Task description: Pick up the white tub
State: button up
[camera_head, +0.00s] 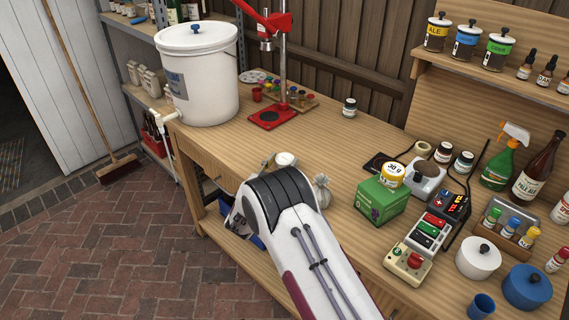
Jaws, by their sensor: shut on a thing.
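A small round white item (286,158), which looks like the top of a tub, shows just beyond my arm on the workbench. Its lower part is hidden behind my arm, so I cannot tell whether it rests on the bench or is held.
A big white bucket (198,85) and a red capper (273,117) stand at the back left. A control panel (427,232), white pot (478,260) and blue pot (527,288) crowd the right.

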aim_at(282, 163)
jog(key=shift+r, duration=5)
